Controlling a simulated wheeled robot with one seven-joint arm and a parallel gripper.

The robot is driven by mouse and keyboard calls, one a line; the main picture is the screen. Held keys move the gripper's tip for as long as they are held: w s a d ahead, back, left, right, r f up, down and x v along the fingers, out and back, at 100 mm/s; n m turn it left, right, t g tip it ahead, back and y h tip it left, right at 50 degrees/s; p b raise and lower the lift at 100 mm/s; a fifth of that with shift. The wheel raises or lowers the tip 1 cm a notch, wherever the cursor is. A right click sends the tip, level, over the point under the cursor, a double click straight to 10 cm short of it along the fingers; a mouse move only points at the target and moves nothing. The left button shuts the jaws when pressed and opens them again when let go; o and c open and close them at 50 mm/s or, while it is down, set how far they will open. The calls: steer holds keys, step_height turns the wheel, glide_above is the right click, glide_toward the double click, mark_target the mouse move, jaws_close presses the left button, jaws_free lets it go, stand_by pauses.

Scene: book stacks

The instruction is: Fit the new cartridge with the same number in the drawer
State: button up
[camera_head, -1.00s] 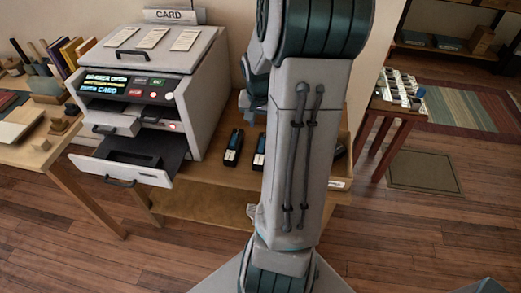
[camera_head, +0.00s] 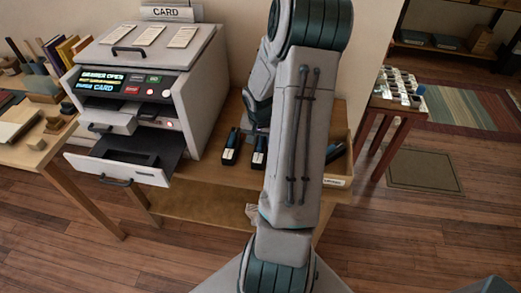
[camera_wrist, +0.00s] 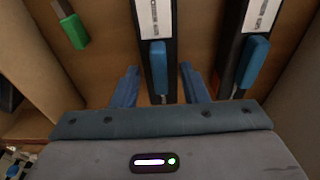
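The card machine (camera_head: 150,75) stands on the table with its lower drawer (camera_head: 118,168) pulled out; the drawer has a dark recess, and I see no cartridge in it. Two dark cartridges, a left one (camera_head: 231,147) and a right one (camera_head: 259,152), lie on the table right of the machine. In the wrist view, one cartridge with a blue tab (camera_wrist: 158,54) lies between the fingertips of my open gripper (camera_wrist: 159,82), with gaps at both sides. A second blue-tabbed cartridge (camera_wrist: 254,55) lies to its right. Their label numbers are not readable. My arm hides the gripper in the head view.
An open wooden box (camera_head: 338,181) with dark items stands at the table's right end. A green-tabbed item (camera_wrist: 74,30) shows at upper left in the wrist view. A side table (camera_head: 397,106) with small items is farther right. Another table (camera_head: 60,150) adjoins the machine's left.

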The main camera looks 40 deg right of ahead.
jaws_close()
steer(key=shift+r, duration=0.15)
